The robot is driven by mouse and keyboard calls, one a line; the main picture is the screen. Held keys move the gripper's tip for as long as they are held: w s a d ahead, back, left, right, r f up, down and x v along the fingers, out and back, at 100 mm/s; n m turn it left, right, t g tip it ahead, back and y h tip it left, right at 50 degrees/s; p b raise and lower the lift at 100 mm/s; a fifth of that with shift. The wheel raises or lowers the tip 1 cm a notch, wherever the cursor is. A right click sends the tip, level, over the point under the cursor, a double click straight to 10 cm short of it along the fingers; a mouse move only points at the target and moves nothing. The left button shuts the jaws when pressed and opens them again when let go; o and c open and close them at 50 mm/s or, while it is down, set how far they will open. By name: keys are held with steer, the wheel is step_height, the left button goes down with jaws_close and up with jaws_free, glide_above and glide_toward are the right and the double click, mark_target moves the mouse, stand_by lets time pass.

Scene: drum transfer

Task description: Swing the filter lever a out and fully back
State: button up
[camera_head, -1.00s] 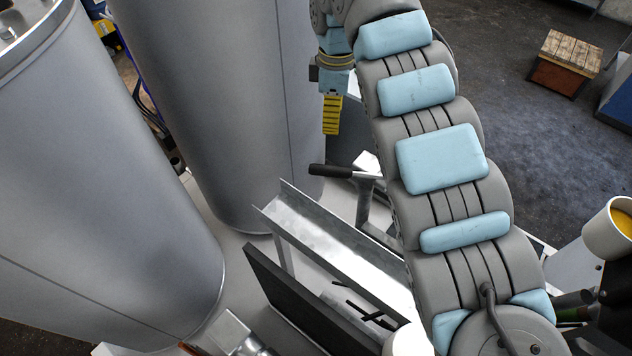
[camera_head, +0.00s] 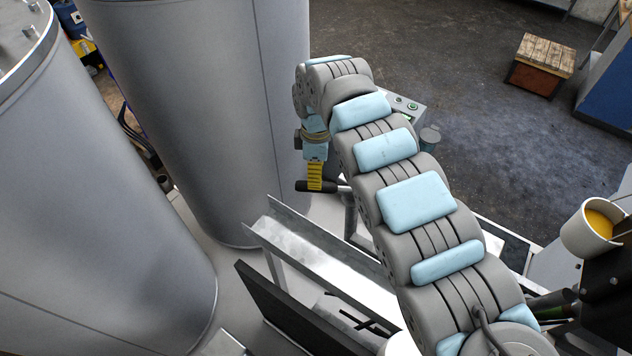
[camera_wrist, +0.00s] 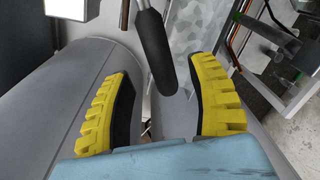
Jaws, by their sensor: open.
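The filter lever shows as a black handle (camera_head: 331,188) on a metal post beside the large grey drums in the head view. In the wrist view the black handle (camera_wrist: 152,48) hangs from the top edge, its rounded end between my two yellow fingers. My gripper (camera_wrist: 158,72) is open, with a gap on each side of the handle. In the head view my gripper (camera_head: 315,177) points down at the handle, and a yellow finger overlaps the handle's middle. I cannot tell whether they touch. The lever's pivot is hidden.
Two tall grey drums (camera_head: 190,110) stand at the left. A metal channel (camera_head: 310,250) and a dark upright panel (camera_head: 290,310) lie in front of the lever. A white cup (camera_head: 590,230) with yellow contents is at the right. The floor behind is mostly open, with a wooden-topped box (camera_head: 540,65).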

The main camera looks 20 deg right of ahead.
steer(key=shift+s+f+p, duration=0.1)
steer(key=shift+f+p, duration=0.45)
steer(key=shift+f, duration=2.05)
jaws_close()
